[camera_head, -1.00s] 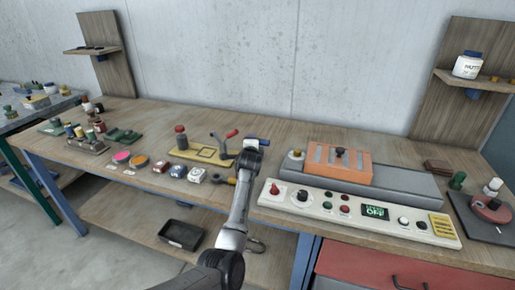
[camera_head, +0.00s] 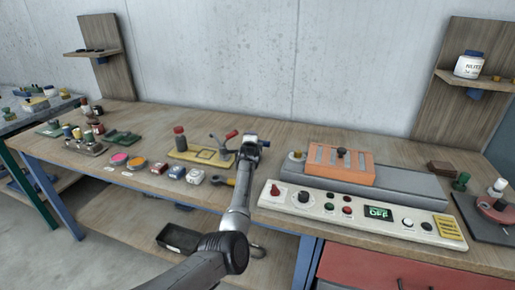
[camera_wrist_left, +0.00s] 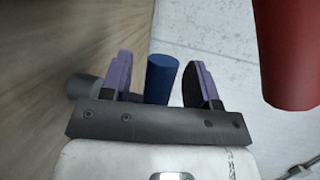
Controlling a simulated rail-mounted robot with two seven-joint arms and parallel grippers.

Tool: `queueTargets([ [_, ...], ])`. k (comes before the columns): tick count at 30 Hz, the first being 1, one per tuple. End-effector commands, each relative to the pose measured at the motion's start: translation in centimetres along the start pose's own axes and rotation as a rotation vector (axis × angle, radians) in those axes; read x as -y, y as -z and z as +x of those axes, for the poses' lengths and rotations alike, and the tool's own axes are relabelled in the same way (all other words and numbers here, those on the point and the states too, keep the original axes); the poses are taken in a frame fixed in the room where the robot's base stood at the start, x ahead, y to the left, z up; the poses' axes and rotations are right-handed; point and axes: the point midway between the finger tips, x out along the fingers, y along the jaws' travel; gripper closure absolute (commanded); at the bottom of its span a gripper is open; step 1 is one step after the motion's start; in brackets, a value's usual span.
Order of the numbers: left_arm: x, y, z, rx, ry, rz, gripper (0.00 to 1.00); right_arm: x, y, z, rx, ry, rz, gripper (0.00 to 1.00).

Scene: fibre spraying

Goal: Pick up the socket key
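A tool with a blue cylindrical handle (camera_wrist_left: 162,78), which looks like the socket key, is in the left wrist view. The handle stands between the two purple fingers of my left gripper (camera_wrist_left: 160,82), with a gap on each side. The gripper is open. A dark grey cylindrical part (camera_wrist_left: 82,86) shows behind the left finger; whether it belongs to the tool I cannot tell. In the head view my left gripper (camera_head: 250,142) is at the workbench, just left of the orange block, and hides most of the tool. My right gripper is in neither view.
A red handle (camera_head: 231,134) is close left of the gripper; a red cylinder (camera_wrist_left: 286,50) is large in the wrist view. A yellow tray (camera_head: 203,156) lies left. The control panel (camera_head: 330,205) and orange block (camera_head: 339,166) are to the right. The wall is behind.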

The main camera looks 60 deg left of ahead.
Motion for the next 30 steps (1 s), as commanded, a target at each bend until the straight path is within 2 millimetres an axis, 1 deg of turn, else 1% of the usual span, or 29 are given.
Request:
queueTargets([
  [1,0.0,0.0,0.0,0.0,0.0,0.0,0.5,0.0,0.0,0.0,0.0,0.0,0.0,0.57],
  [2,0.0,0.0,0.0,0.0,0.0,0.0,0.53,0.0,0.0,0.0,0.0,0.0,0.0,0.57],
  [15,0.0,0.0,0.0,0.0,0.0,0.0,0.95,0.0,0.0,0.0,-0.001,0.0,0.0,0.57],
  [17,0.0,0.0,0.0,0.0,0.0,0.0,1.0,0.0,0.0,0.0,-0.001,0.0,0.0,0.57],
  [25,0.2,0.0,0.0,0.0,0.001,0.0,1.0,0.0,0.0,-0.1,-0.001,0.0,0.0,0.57],
  [30,1.2,-0.1,-0.2,0.0,0.003,0.0,1.0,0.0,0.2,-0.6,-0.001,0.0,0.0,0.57],
])
